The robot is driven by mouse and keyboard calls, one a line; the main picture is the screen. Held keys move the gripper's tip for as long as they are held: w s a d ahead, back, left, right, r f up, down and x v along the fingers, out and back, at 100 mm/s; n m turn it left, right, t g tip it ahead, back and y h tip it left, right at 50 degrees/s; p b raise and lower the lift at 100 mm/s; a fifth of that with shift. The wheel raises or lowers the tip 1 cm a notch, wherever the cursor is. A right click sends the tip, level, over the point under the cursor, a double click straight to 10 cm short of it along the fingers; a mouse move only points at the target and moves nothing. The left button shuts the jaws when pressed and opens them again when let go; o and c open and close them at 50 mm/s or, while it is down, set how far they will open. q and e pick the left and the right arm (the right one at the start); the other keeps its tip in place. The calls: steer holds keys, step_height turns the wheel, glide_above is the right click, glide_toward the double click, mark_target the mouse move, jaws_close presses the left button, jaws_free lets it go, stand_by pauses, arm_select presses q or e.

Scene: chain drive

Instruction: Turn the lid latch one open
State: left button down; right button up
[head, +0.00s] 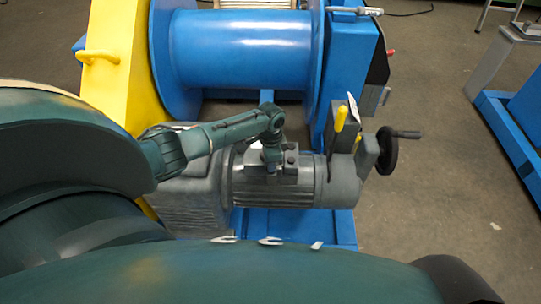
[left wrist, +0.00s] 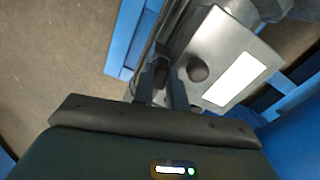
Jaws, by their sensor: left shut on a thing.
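A grey motor (head: 272,190) carries a small silver box lid (head: 284,173) on its top. The lid also shows in the left wrist view (left wrist: 222,50), with a bright white label. A dark round latch knob (left wrist: 198,69) stands on the lid, just right of my fingers; it is free. My left gripper (head: 270,158) reaches down onto the lid. In the left wrist view its two fingers (left wrist: 168,84) are shut on a second dark latch (left wrist: 161,72), mostly hidden between them. I cannot tell its turn angle. My right gripper is not in view.
A blue drum (head: 245,48) and a yellow guard (head: 112,68) stand behind the motor. A yellow-handled lever (head: 341,119) and a black handwheel (head: 387,150) stand close on the right. Open floor (head: 430,190) lies farther right.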

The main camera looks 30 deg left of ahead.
arm_select(q)
steer(key=shift+w+m, duration=0.1)
steer(key=shift+m, duration=1.4)
steer(key=c, duration=1.4)
jaws_free()
step_height(320, 180, up, 13)
steer(key=p, duration=0.2)
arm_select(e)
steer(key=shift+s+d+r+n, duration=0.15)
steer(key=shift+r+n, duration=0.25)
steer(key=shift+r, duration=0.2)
arm_select(q)
steer(key=shift+r, duration=0.1)
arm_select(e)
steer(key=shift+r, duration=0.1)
